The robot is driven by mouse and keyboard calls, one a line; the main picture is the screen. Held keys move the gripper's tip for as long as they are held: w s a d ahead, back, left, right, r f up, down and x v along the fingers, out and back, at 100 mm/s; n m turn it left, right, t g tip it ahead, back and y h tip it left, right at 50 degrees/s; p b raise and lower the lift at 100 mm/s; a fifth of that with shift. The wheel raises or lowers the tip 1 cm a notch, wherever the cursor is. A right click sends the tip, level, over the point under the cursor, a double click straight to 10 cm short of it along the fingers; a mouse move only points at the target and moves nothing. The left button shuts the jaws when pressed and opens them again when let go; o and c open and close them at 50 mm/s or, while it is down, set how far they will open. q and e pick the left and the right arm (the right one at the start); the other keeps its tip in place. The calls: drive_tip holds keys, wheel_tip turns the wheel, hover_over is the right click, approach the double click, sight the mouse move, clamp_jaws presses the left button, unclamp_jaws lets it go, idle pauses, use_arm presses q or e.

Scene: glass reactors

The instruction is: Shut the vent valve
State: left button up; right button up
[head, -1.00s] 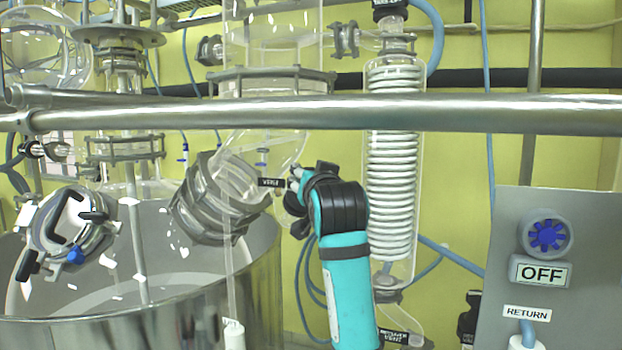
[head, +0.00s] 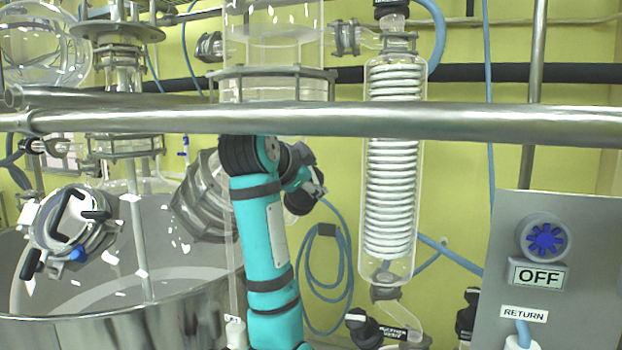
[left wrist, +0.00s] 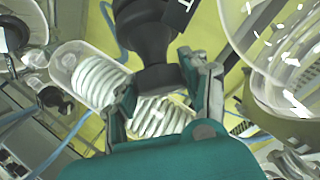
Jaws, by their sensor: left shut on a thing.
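My left gripper (left wrist: 162,82) is shut on a black valve handle (left wrist: 153,35) in the left wrist view, one finger on each side of its flared end. A black tag (left wrist: 180,14) beside the handle shows only a letter T. In the head view my left gripper (head: 314,186) is small and partly turned away, between the round glass vessel and the coil condenser. A rounded black part (head: 301,203) shows at its fingers. How far the handle is turned cannot be told. My right gripper is not in view.
A steel rail (head: 450,118) crosses in front, just above my left arm. The coil condenser (head: 391,205) stands to the right, with another black valve (head: 360,322) below it. A grey panel (head: 590,270) reading OFF stands at far right. A steel tank (head: 120,325) is at left.

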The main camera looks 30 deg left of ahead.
use_arm(q)
drive_tip(key=m+g+h, duration=0.2)
drive_tip(key=m, duration=0.1)
drive_tip(key=shift+a+m, duration=0.2)
drive_tip(key=shift+m, duration=0.1)
drive_tip(key=m+g+h, duration=0.1)
drive_tip(key=m+g, duration=0.1)
drive_tip(key=m, duration=0.1)
drive_tip(key=shift+h, duration=0.4)
drive_tip(key=m+g, duration=0.3)
drive_tip(key=shift+d+f, duration=0.1)
drive_tip(key=shift+f+m+g+h, duration=0.15)
drive_tip(key=shift+m+g+h, duration=0.15)
drive_tip(key=shift+m+g, duration=0.3)
drive_tip(key=shift+f, duration=0.1)
drive_tip(key=o, duration=1.2)
drive_tip(key=shift+w+d, duration=0.1)
drive_tip(key=shift+r, duration=0.25)
